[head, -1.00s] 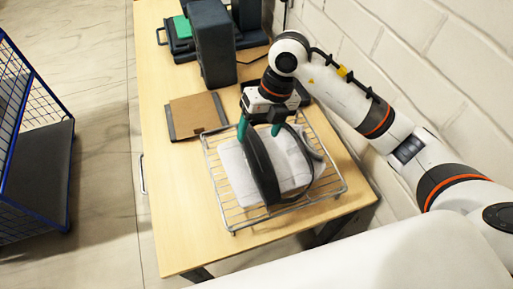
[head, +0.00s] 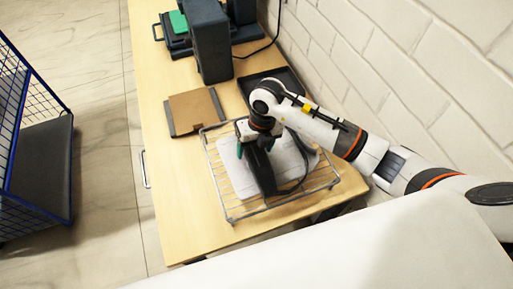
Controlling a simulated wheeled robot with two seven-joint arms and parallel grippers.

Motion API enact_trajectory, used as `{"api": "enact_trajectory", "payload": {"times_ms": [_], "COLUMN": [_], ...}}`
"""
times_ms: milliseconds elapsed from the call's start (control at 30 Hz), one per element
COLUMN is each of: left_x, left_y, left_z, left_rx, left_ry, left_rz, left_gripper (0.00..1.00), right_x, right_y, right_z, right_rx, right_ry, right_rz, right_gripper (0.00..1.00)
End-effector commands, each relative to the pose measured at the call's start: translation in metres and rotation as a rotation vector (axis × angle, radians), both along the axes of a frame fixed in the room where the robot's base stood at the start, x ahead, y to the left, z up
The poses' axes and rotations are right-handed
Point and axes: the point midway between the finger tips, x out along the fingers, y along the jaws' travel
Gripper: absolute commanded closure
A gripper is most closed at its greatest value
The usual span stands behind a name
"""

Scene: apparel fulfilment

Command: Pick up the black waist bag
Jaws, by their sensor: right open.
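The black waist bag (head: 261,174) lies on folded white cloth (head: 235,168) in a wire basket (head: 231,213) on the table. Its strap curves to the right of it. My right gripper (head: 254,152) is open, pointing down at the bag's far end. Its green fingers show on both sides of the bag's upper part. I cannot tell whether they touch it. My left gripper is not in view.
A brown clipboard-like board (head: 194,111) lies beyond the basket on the wooden table (head: 180,220). A black tray (head: 272,84) and a dark upright device (head: 211,45) stand farther back. A white brick wall (head: 420,80) bounds the right. A blue wire cart (head: 40,150) stands left.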

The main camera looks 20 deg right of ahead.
Motion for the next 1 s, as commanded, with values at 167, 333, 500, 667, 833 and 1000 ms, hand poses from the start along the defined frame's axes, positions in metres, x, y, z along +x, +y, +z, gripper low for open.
{"api": "enact_trajectory", "payload": {"times_ms": [167, 333, 500, 667, 833, 1000], "left_x": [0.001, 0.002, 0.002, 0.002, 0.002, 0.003], "left_y": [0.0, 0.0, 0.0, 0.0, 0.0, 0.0], "left_z": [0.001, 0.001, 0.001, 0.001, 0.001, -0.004], "left_rx": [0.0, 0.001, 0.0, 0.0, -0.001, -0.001], "left_ry": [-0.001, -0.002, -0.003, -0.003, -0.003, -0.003], "left_rz": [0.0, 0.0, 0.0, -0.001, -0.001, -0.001], "left_gripper": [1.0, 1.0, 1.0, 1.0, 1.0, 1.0], "right_x": [0.0, 0.0, 0.0, 0.0, 0.0, 0.002], "right_y": [0.001, 0.001, 0.001, 0.001, 0.001, 0.001], "right_z": [-0.006, -0.006, -0.005, -0.005, -0.005, 0.008], "right_rx": [0.0, 0.0, 0.0, 0.0, 0.001, 0.001], "right_ry": [0.0, -0.001, -0.001, -0.002, -0.002, -0.006], "right_rz": [0.0, 0.0, 0.0, 0.0, 0.0, 0.001], "right_gripper": [0.28, 0.36, 0.64, 0.87, 0.87, 0.87]}}
